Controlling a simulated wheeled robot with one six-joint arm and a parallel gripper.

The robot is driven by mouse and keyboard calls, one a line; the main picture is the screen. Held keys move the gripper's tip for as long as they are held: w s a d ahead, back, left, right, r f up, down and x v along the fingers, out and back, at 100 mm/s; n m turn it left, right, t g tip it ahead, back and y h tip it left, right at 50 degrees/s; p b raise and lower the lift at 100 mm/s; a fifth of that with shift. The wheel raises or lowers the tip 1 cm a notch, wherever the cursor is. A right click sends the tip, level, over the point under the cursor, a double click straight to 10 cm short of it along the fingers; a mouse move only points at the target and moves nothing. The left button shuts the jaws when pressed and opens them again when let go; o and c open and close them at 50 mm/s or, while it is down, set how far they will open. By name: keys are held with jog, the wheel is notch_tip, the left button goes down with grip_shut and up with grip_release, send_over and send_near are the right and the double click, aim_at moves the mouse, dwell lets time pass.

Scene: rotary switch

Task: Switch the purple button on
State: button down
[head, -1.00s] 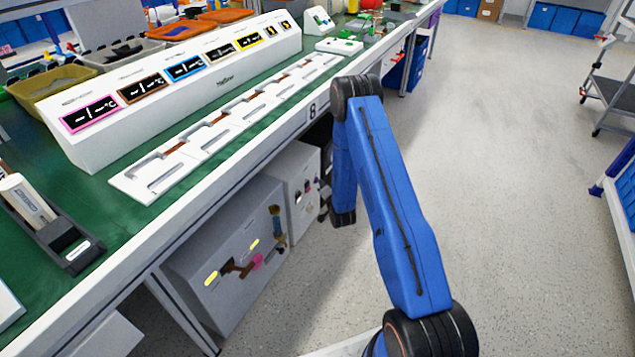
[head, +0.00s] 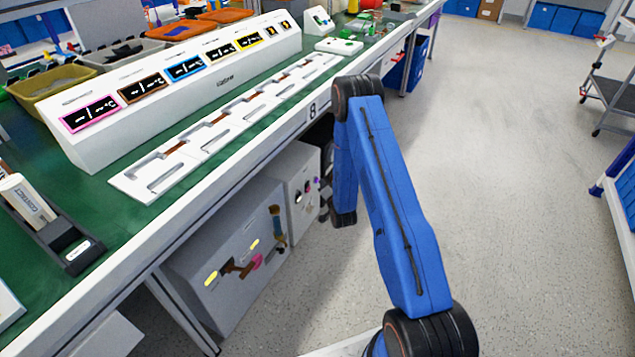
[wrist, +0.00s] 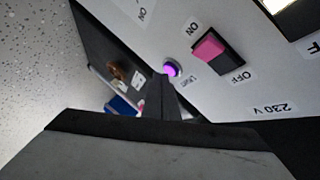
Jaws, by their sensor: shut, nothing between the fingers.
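In the wrist view, a round, bright purple button or lamp (wrist: 171,68) sits on a pale panel (wrist: 262,72). A small label, too small to read surely, is beside it. Next to it is a black rocker switch with a pink half (wrist: 209,48), between labels reading ON and OFF. My gripper (wrist: 158,80) is shut and empty. Its tips appear just below the purple round in the picture; I cannot tell whether they touch the panel. In the head view, my arm hides the gripper, and a tiny purple spot (head: 316,182) shows on the grey box under the bench.
The box (head: 297,205) stands under the green-topped bench (head: 145,212), whose edge overhangs it. A larger grey cabinet (head: 225,290) with handles stands to its left. A 230 V label (wrist: 273,107) is on the panel.

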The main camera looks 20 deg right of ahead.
jog(key=s+d, duration=0.4)
jog(key=shift+s, duration=0.25)
dwell(0.4)
dwell(0.4)
